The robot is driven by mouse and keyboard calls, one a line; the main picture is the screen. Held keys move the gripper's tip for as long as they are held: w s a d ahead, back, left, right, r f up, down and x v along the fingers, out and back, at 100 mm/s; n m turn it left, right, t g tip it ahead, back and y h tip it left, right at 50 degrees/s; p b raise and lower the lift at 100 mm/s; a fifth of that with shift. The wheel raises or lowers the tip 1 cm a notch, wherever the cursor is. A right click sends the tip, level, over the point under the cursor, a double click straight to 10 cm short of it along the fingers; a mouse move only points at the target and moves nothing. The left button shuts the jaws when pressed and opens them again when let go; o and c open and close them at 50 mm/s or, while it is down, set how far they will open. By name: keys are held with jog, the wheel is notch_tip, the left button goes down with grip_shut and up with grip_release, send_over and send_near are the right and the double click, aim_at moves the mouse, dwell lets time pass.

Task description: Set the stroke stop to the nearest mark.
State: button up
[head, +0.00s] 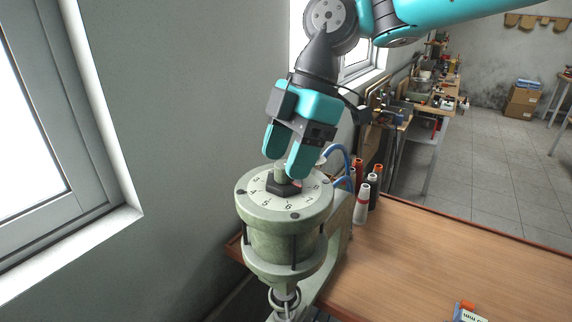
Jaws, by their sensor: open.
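The stroke stop is a dark nut-like knob (283,184) on a pale stem, in the middle of a numbered dial (263,201) in the head view. The dial is the top of a green cylinder (285,245). Numbers such as 5, 6 and 7 show on the near and right side; the far part is partly hidden by my gripper. A small reddish patch shows at the knob's right side. My gripper (285,158), with teal fingers, is open just above the knob, its fingers on either side of the stem. I cannot tell whether they touch it.
A wooden table (440,255) spreads to the right, mostly clear, with a small blue and orange item (467,312) at its front. Several bottles (362,203) and a blue hose (347,160) stand close behind the cylinder. A wall and window are at left.

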jog(key=shift+s+a+f, duration=0.1)
jog(key=shift+a+f, duration=0.05)
jog(key=shift+f, duration=0.25)
jog(key=shift+c, duration=0.4)
jog(key=c, duration=0.8)
jog(key=shift+c, duration=0.2)
